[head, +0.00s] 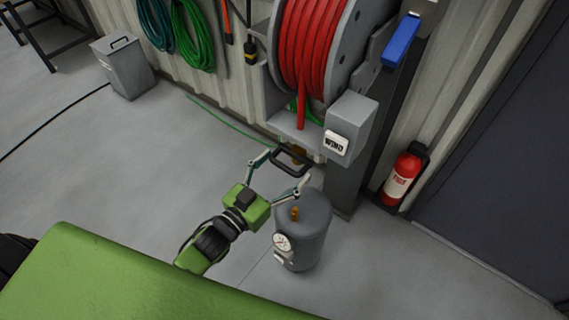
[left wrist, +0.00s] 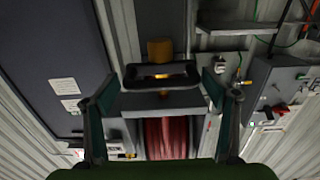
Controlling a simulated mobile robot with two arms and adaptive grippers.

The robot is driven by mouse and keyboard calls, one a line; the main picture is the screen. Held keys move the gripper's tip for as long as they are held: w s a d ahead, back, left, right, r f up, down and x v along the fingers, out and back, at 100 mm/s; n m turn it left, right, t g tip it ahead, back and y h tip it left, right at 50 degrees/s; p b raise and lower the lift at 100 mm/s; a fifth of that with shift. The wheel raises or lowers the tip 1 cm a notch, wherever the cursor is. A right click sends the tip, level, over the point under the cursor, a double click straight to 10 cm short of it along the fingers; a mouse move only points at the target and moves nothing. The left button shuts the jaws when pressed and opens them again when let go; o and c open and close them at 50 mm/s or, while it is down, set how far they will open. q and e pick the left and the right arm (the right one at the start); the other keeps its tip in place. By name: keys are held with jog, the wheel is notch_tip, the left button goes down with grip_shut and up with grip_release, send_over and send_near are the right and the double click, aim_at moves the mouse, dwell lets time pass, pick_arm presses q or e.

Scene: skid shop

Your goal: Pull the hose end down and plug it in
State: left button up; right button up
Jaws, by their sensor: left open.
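The hose end has a black loop handle (head: 290,167) and a brass fitting; it hangs under the reel, below the red hose (head: 301,108). In the left wrist view the black handle (left wrist: 162,67) lies ahead, with the brass fitting (left wrist: 160,50) beyond it and the red hose (left wrist: 166,139) below it in the picture. My left gripper (head: 279,174) is open, with its fingers on either side of the handle, not closed on it. A grey tank (head: 308,240) with a brass fitting (head: 295,213) on top and a gauge stands just below the gripper. My right gripper is not in view.
The large hose reel (head: 345,50) and a box marked WIND (head: 336,143) are close beyond the handle. A red fire extinguisher (head: 402,176) stands at the right by the wall. A grey bin (head: 124,72) is at the upper left.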

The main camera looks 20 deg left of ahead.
pick_arm(q)
jog(key=shift+w, duration=0.25)
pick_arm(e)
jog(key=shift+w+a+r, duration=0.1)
